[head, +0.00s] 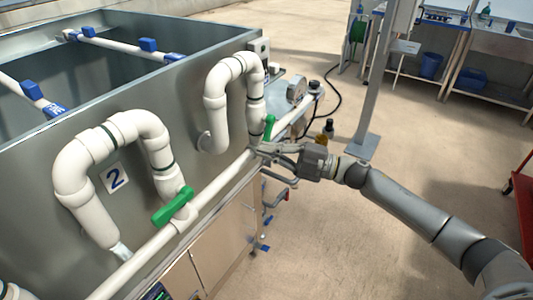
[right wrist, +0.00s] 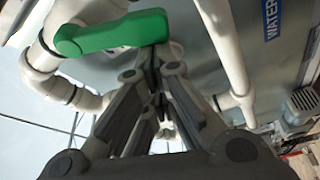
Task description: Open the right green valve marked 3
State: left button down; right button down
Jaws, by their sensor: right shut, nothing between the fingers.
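The right green valve handle (head: 269,127) sits at the foot of the right white U-shaped pipe (head: 217,100). A 3 marking does not show. In the head view the handle looks short and nearly upright. In the right wrist view the green handle (right wrist: 115,32) lies across the upper left, its free end to the right. My right gripper (head: 264,149) is shut and empty, just below the handle. In the right wrist view its fingertips (right wrist: 155,58) are together close to the handle's right end; I cannot tell whether they touch it. My left gripper is out of view.
Another green valve handle (head: 172,206) is on the left pipe by a label 2 (head: 115,178). The white horizontal pipe (head: 225,185) runs along the metal tank (head: 185,95). A grey post (head: 375,80) stands behind my right arm. Open floor lies to the right.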

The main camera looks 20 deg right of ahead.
jog(key=shift+w+d+f+n+g+h+b, duration=0.15)
jog(key=shift+w+d+f+n+b, duration=0.15)
jog(key=shift+n, duration=0.45)
jog(key=shift+w+d+f+n+g+h+b, duration=0.25)
jog(key=shift+d+f+n+b, duration=0.15)
jog(key=shift+n, duration=0.4)
jog(key=shift+w+d+f+n+g+h+b, duration=0.1)
jog(key=shift+w+d+f+n+b, duration=0.2)
jog(key=shift+n, duration=0.45)
jog(key=shift+r, duration=0.1)
jog(key=shift+s, duration=0.1)
